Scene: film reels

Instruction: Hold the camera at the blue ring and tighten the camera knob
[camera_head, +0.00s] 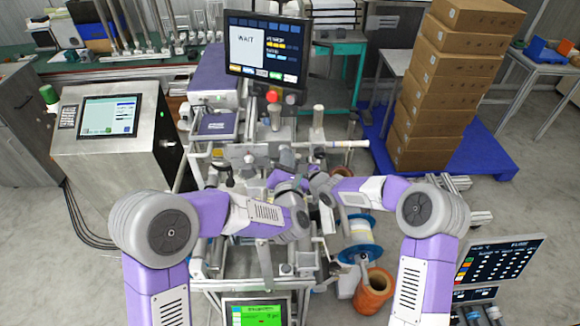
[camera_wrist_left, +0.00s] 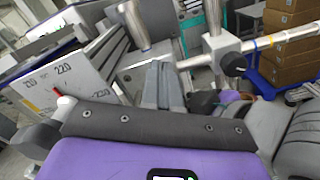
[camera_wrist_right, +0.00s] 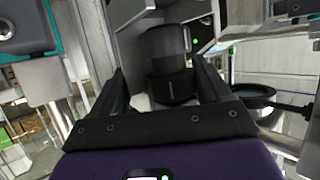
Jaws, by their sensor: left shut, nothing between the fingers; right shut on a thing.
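The dark camera (camera_wrist_right: 165,50), a ribbed cylindrical body, fills the middle of the right wrist view. My right gripper (camera_wrist_right: 160,78) has a finger on each side of it and is shut on it. My left gripper (camera_wrist_left: 163,68) is shut and empty, its fingers together below a horizontal rod. A black knob (camera_wrist_left: 232,64) sits on the clamp where the rod meets a post, to the right of these fingertips. In the head view, both grippers are close together, and the camera is hidden.
A monitor (camera_head: 267,47) stands behind the frame, with a red button (camera_head: 272,96) below it. A steel console (camera_head: 112,128) is at left. Stacked boxes (camera_head: 440,80) stand behind.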

